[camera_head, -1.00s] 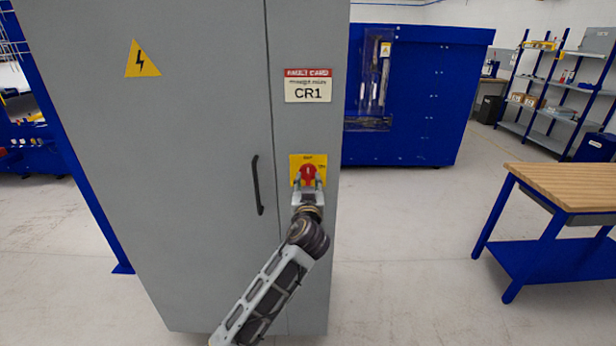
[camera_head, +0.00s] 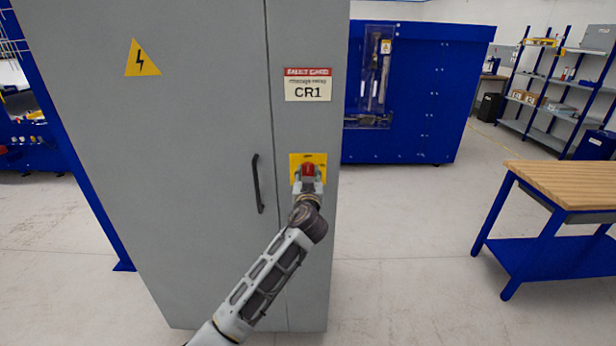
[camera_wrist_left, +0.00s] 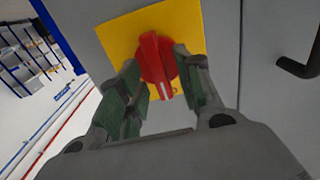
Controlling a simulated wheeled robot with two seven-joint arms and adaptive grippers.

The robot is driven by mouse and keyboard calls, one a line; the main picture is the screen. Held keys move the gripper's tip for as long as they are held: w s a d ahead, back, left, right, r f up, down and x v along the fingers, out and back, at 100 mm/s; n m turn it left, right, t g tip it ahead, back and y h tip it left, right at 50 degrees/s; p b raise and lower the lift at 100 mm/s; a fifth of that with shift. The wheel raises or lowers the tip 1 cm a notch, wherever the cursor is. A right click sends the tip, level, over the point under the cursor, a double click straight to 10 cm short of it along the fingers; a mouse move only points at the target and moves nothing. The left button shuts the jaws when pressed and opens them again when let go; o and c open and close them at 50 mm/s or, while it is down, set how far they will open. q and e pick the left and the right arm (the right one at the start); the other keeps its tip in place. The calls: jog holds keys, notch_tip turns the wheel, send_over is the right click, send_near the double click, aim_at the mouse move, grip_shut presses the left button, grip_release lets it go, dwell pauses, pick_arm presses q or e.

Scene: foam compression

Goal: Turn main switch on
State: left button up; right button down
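The main switch is a red rotary knob (camera_head: 308,170) on a yellow plate (camera_head: 294,160), on the front of the grey cabinet (camera_head: 200,150). My left gripper (camera_head: 309,180) is at the knob, with one finger on each side of it. In the left wrist view, the red knob (camera_wrist_left: 157,62) lies between the green-padded fingertips, which appear to press on its sides. The yellow plate (camera_wrist_left: 118,36) looks tilted in that view. The fingers hide part of the knob, and its exact angle is hard to read. My right gripper is not in view.
A black door handle (camera_head: 257,184) stands left of the switch, and a CR1 label (camera_head: 308,92) is above it. A wooden-topped blue workbench (camera_head: 570,180) is at the right. The floor between cabinet and bench is clear.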

pick_arm(q)
grip_shut()
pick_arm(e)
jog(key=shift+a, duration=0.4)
pick_arm(q)
jog(key=shift+m, duration=0.5)
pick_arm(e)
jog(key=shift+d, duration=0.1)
pick_arm(q)
jog(key=shift+d+m, duration=0.1)
jog(key=shift+m, duration=1)
jog(key=m+p, duration=0.1)
jog(key=m, duration=0.2)
jog(key=shift+d+m, duration=0.1)
jog(key=shift+m, duration=0.3)
jog(key=m+p, duration=0.2)
jog(key=m, duration=0.3)
jog(key=shift+d+f+m, duration=0.1)
jog(key=shift+d+m, duration=0.05)
jog(key=shift+m, duration=0.25)
jog(key=shift+f+m+p, duration=0.15)
jog(key=shift+m+p, duration=0.6)
jog(key=shift+m, duration=0.6)
jog(key=shift+f+m+p, duration=0.1)
jog(key=shift+m+p, duration=0.6)
jog(key=shift+m, duration=0.65)
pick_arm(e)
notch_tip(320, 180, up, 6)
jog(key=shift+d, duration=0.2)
